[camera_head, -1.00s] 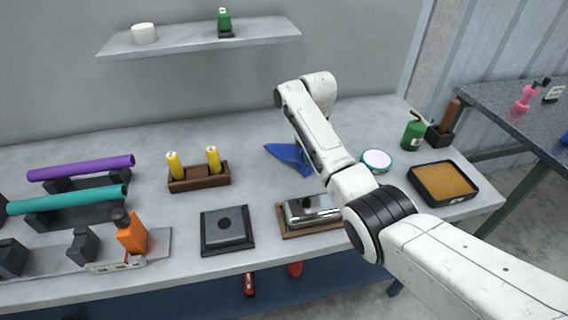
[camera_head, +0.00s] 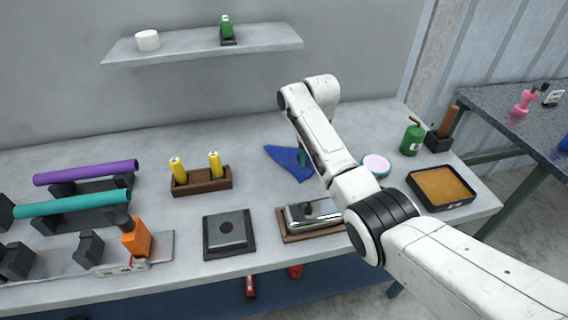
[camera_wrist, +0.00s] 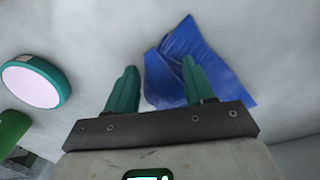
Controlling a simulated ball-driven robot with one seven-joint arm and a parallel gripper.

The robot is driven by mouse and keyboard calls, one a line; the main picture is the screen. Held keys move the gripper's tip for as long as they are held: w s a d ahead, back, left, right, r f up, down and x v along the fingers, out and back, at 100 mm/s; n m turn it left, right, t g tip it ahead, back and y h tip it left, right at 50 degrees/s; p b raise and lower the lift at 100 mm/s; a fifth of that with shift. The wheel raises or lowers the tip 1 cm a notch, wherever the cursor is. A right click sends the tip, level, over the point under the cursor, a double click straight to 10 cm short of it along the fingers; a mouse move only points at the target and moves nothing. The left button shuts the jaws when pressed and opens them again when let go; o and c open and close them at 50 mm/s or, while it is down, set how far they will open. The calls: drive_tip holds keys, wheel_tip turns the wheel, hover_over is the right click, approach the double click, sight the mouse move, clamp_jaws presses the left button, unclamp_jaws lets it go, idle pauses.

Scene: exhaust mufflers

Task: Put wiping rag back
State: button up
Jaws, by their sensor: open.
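The wiping rag looks like a blue cloth (camera_head: 289,162) lying crumpled on the grey table, left of my arm in the head view. In the head view my forearm and wrist hide most of the gripper.
A round white-topped teal tin (camera_head: 376,165) stands right of my arm. A metal block on a wooden tray (camera_head: 281,236) lies in front. A wooden holder with yellow cylinders (camera_head: 203,184) stands left. A green bottle (camera_head: 412,139) and an orange-filled tray (camera_head: 413,183) are right. Bare table lies behind the cloth.

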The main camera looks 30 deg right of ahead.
wheel_tip(320, 180, up, 9)
drive_tip(key=s+d+p, duration=0.2)
drive_tip(key=p, duration=0.8)
drive_tip(key=shift+s+d+f, duration=0.15)
drive_tip(key=shift+s+d, duration=0.05)
drive_tip(key=shift+d, duration=0.2)
drive_tip(key=shift+c, duration=0.5)
drive_tip(key=shift+w+d+f, duration=0.1)
drive_tip(key=shift+d+f, duration=0.1)
drive_tip(key=c, duration=0.3)
drive_tip(key=d+f, duration=0.2)
drive_tip(key=shift+w+f, duration=0.3)
drive_tip(key=shift+w, duration=0.1)
drive_tip(key=c, duration=0.6)
drive_tip(key=shift+f, duration=1.55)
wheel_tip(320, 180, down, 4)
drive_tip(key=b, duration=0.4)
drive_tip(key=shift+f, duration=0.1)
